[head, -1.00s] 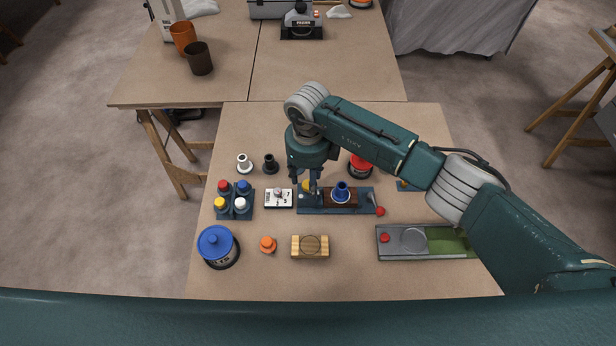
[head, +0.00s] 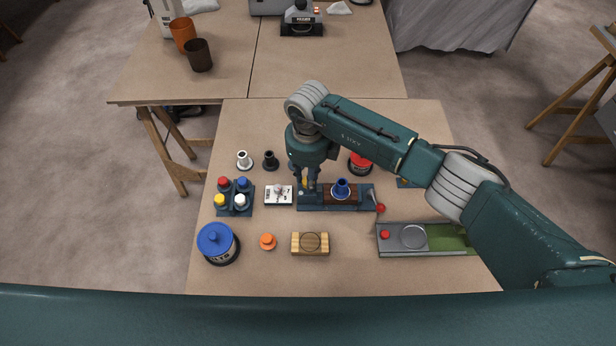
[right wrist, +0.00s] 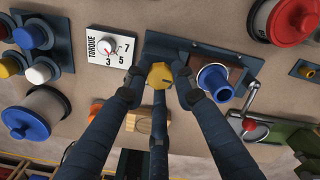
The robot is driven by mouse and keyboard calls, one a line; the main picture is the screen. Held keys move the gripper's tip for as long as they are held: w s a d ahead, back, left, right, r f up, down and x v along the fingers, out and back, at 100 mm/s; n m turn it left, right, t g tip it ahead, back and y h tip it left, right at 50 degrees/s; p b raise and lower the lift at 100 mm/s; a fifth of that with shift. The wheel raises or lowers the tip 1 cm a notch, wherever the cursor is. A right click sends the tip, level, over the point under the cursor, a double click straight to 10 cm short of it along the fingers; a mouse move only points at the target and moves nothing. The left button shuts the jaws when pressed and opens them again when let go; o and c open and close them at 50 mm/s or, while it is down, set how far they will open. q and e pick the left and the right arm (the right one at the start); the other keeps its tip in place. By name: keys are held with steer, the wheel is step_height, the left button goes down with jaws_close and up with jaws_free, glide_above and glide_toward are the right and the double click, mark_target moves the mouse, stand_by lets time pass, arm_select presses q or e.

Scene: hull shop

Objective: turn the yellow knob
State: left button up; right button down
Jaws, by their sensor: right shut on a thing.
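The yellow knob (right wrist: 159,75) stands on the left end of a dark blue base plate (right wrist: 160,42). My right gripper (right wrist: 161,80) points down over the plate and is shut on the knob, with its fingers around it. In the head view the right gripper (head: 306,186) hides most of the knob. My left gripper is not in view.
A blue funnel-like piece (head: 341,189) and a red-tipped lever (head: 380,208) are right of the knob. A white torque dial (head: 278,195) is close on the left. Colored bottles (head: 236,197), a blue-lidded can (head: 217,244) and a wooden block (head: 310,243) stand nearby.

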steer(key=m+b, duration=0.1)
steer(key=m, duration=0.2)
steer(key=shift+w, duration=0.1)
steer(key=m+b, duration=0.1)
steer(key=m, duration=0.3)
steer(key=shift+m+b, duration=0.3)
steer(key=shift+b, duration=0.1)
steer(key=m, duration=0.3)
steer(key=shift+m+b, duration=0.3)
steer(key=shift+b, duration=0.1)
steer(key=m, duration=0.3)
steer(key=shift+m+b, duration=0.3)
steer(key=m, duration=0.3)
steer(key=shift+r+m, duration=0.1)
steer(key=shift+m, duration=0.2)
steer(key=m, duration=0.3)
steer(key=shift+m, duration=0.3)
steer(key=m, duration=0.3)
steer(key=shift+m, duration=0.3)
steer(key=shift+m+p, duration=0.4)
steer(key=shift+m, duration=1.5)
